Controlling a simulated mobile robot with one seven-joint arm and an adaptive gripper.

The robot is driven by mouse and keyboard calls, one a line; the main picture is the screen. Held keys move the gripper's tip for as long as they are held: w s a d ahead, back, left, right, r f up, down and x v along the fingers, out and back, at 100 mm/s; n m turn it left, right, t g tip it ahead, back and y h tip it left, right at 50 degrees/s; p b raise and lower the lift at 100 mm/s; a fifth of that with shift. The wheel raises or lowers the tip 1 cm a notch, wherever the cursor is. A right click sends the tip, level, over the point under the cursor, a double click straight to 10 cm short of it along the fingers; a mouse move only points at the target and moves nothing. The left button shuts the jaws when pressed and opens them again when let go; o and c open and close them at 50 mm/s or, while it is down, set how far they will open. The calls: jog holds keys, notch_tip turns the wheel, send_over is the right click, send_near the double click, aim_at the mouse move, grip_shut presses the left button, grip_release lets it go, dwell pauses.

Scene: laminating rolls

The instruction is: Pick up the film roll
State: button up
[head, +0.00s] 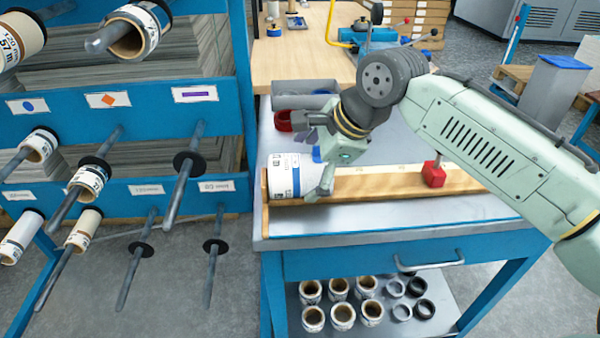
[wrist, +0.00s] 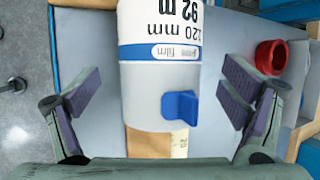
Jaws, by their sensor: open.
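The film roll (head: 292,175) is a white cylinder with a blue band and printed text. It lies at the left end of a wooden cradle (head: 382,184) on the blue workbench. In the wrist view the film roll (wrist: 160,75) shows "120 mm", "92 m" and "film", with a blue tab (wrist: 180,107) at its near end. My gripper (head: 322,165) is at the roll's right end in the head view. In the wrist view my gripper (wrist: 160,100) is open, with one finger on each side of the roll and visible gaps between.
A red block with a handle (head: 433,173) sits on the cradle to the right. A red ring (wrist: 270,57) lies beside the roll. A blue rack (head: 120,125) with pegs and rolls stands at left. Several small rolls (head: 342,315) stand on the lower shelf.

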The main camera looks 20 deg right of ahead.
jog(key=x, duration=0.3)
jog(key=shift+w+a+f, duration=0.15)
jog(key=shift+f, duration=0.05)
jog(key=shift+f, duration=0.2)
dwell(0.4)
jog(key=shift+c, duration=0.4)
jog(key=shift+f, duration=0.1)
jog(key=c, duration=1.4)
jog(key=shift+c, duration=0.2)
